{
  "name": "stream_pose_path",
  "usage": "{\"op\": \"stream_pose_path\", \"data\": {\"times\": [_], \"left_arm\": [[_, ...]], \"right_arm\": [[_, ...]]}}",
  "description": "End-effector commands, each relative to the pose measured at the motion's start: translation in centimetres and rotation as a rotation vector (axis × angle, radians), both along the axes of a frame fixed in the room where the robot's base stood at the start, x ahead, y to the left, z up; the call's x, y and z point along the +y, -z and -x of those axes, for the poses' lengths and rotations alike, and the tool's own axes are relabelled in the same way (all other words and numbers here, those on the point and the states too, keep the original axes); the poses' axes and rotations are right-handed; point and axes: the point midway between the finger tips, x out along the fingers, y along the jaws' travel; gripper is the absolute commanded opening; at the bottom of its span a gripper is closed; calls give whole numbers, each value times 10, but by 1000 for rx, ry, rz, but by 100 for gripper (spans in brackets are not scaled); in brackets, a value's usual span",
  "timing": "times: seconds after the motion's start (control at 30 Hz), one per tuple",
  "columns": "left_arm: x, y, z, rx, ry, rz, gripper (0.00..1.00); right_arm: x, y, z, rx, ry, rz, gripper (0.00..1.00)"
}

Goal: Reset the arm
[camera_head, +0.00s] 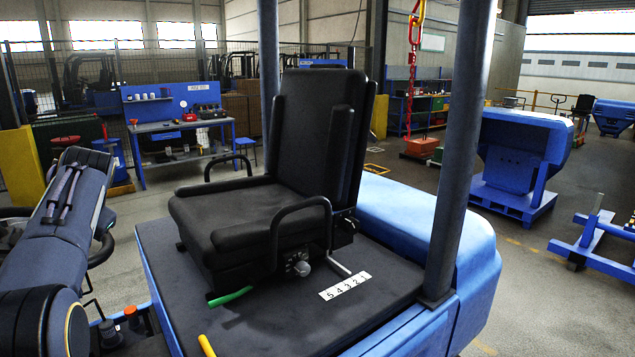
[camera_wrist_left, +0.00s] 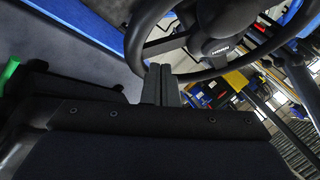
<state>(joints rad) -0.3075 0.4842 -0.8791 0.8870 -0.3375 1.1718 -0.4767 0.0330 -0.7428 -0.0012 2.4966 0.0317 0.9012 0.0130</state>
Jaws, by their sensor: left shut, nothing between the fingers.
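My left arm (camera_head: 65,225) comes in from the left in the head view, bent beside the forklift's seat. Its gripper is hidden there behind the arm. In the left wrist view the left gripper (camera_wrist_left: 160,85) is shut and empty, its two grey fingers together. The fingertips appear close to the black steering wheel (camera_wrist_left: 222,48), overlapping its rim in the picture; I cannot tell whether they touch. My right gripper is in neither view.
The black seat (camera_head: 235,215) with armrests stands on the blue forklift. A green lever (camera_head: 230,296) and a yellow lever (camera_head: 206,345) lie near it. A dark blue post (camera_head: 462,150) rises on the right. A workbench (camera_head: 185,125) stands behind.

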Motion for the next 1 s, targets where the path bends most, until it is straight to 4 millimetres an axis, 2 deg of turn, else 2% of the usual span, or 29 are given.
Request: {"op": "stream_pose_path", "data": {"times": [0.13,0.23,0.37,0.47,0.5,0.7,0.8,1.0], "left_arm": [[-3,26,25,-31,-12,153,0],[-12,45,44,-56,-18,268,0],[-41,70,79,-100,-15,458,0],[-87,89,117,-138,3,631,0],[-109,94,134,-150,13,694,0],[-213,121,219,-177,65,896,0],[-250,138,253,-175,78,936,0],[-297,176,305,-164,78,960,0]], "right_arm": [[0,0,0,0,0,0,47],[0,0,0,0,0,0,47],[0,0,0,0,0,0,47],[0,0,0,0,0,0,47],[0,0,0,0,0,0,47],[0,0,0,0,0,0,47],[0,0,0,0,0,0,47],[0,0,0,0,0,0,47]]}}
